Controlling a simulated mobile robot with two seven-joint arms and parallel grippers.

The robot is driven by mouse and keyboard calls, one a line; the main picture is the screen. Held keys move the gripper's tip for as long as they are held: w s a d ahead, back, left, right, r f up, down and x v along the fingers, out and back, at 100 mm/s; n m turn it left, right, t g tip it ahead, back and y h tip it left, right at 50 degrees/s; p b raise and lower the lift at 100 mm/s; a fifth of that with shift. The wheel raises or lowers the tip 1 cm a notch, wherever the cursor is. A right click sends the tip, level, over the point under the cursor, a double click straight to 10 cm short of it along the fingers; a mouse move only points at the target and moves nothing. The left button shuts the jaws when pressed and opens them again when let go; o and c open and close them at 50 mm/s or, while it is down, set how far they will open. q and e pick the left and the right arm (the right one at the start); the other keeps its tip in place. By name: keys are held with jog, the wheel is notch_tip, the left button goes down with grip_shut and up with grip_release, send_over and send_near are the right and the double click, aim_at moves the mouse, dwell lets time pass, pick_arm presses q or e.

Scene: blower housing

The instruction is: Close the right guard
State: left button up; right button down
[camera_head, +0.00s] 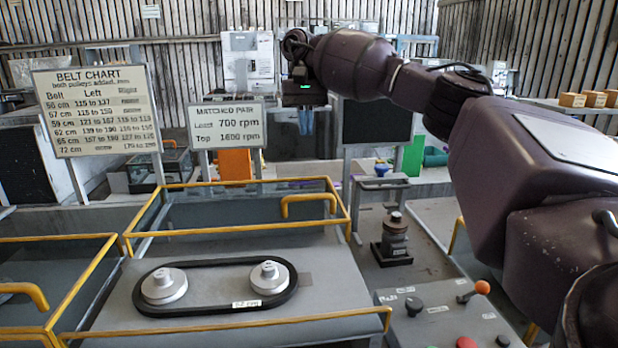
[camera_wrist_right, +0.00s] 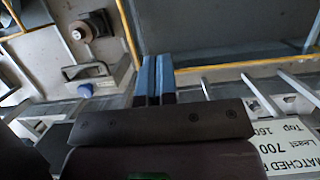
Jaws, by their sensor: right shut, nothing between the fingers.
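The right guard (camera_head: 225,211) is a clear panel in a yellow frame with a yellow handle (camera_head: 308,199). It stands raised at the back of the middle bench, and the black belt (camera_head: 215,305) and two pale pulleys in front of it are uncovered. Part of a yellow frame (camera_wrist_right: 235,65) shows at the top of the right wrist view. My right gripper (camera_head: 306,124) is beyond the guard, pointing down, with its blue fingers (camera_wrist_right: 155,80) together and empty. It appears apart from the guard. My left gripper is out of view.
A matched pair sign (camera_head: 228,124) and a belt chart board (camera_head: 98,110) stand behind the bench. A second yellow-framed guard (camera_head: 55,270) is at left. A control panel (camera_head: 440,315) with knobs and an orange-tipped lever (camera_head: 482,287) is at right. A dark pulley stack (camera_head: 394,235) stands beyond it.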

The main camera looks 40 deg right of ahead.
notch_tip(320, 180, down, 3)
send_near(310, 208)
jog(key=shift+w+d+f+b, duration=0.4)
jog(key=shift+w+f, duration=0.1)
jog(key=shift+f, duration=0.2)
jog(key=s+a, duration=0.1)
jog(key=s+f, duration=0.1)
jog(key=shift+s+a+f+p, duration=0.1)
jog(key=shift+s+a+p, duration=0.25)
jog(key=shift+p, duration=0.05)
jog(key=shift+s+a, duration=0.1)
jog(key=shift+s, duration=0.15)
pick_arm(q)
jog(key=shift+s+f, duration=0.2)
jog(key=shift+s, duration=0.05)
pick_arm(e)
jog(key=shift+s+a+f, duration=0.15)
jog(key=shift+f, duration=0.05)
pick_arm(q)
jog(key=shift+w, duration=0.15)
